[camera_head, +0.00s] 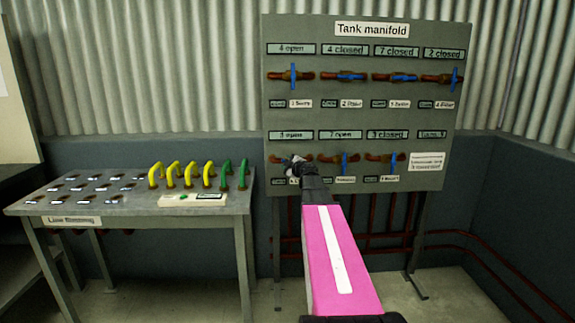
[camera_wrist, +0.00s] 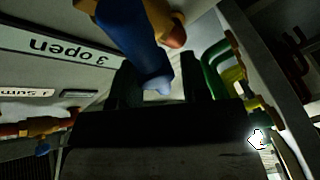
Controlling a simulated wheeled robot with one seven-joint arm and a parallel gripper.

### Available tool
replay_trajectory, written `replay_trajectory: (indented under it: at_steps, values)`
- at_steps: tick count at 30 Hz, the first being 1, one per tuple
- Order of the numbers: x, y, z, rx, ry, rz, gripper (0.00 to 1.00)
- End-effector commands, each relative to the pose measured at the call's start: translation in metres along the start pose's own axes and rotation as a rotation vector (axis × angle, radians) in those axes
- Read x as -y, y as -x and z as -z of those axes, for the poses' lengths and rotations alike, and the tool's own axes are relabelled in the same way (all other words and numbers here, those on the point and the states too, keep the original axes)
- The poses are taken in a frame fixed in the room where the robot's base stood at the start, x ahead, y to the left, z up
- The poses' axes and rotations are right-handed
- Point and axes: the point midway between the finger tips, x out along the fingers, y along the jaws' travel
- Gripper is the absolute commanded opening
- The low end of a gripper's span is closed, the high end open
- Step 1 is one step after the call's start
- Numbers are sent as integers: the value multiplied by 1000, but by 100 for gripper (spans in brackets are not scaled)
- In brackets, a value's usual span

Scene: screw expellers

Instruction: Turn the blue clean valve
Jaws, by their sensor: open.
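A grey board headed "Tank manifold" (camera_head: 372,30) carries two rows of valves with blue handles on brown pipes. My gripper (camera_head: 296,165) is at the lower-left valve, under the label reading "3 open" (camera_head: 296,135), and mostly hides that valve. In the wrist view, that valve's blue handle (camera_wrist: 128,38) reaches down toward the gap between my gripper's open dark fingers (camera_wrist: 158,72). I cannot tell whether they touch. The small name tags are too blurred to tell which valve is the clean one.
Other blue handles surround it, the nearest being the lower-middle valve (camera_head: 344,163), close to the right. A grey bench (camera_head: 150,205) at left holds yellow handles (camera_head: 172,175) and green handles (camera_head: 226,174). Red pipes (camera_head: 440,235) run below the board.

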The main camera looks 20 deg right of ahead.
Motion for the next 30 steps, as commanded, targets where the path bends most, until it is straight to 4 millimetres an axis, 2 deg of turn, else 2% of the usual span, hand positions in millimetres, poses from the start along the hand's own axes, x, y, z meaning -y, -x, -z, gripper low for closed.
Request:
replay_trajectory:
  at_steps: [8,18,21,25,30]
  values:
    - [0,25,1,1,0,-1,42]
    - [1,88,2,1,0,0,42]
    - [1,100,1,1,0,0,42]
    - [0,108,0,0,0,0,42]
    - [0,108,0,0,0,1,42]
